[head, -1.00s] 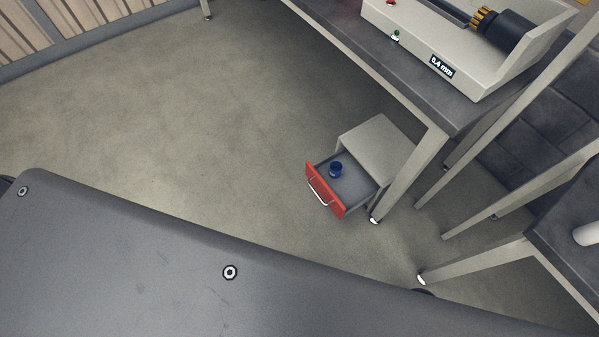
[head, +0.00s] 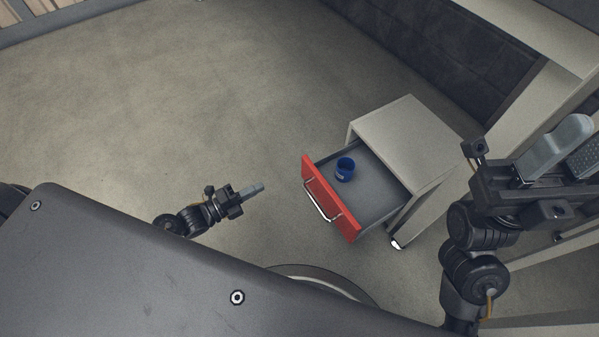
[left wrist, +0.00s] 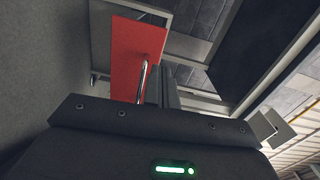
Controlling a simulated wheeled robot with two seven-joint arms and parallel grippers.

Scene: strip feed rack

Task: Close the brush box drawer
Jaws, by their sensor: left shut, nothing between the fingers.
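The brush box (head: 405,132) is a pale cabinet on the floor. Its drawer, with a red front (head: 330,199) and a silver bar handle (head: 321,203), stands pulled out. A small blue cup (head: 345,169) sits inside it. My left gripper (head: 260,187) is shut and empty, left of the red front and apart from it in the head view. The left wrist view shows the red front (left wrist: 132,62) and handle (left wrist: 142,80) ahead of the gripper. My right gripper (head: 562,150) is at the right edge, its fingers apart with nothing seen between them.
A dark wall (head: 440,55) lies behind. The floor (head: 200,110) left of the drawer is clear.

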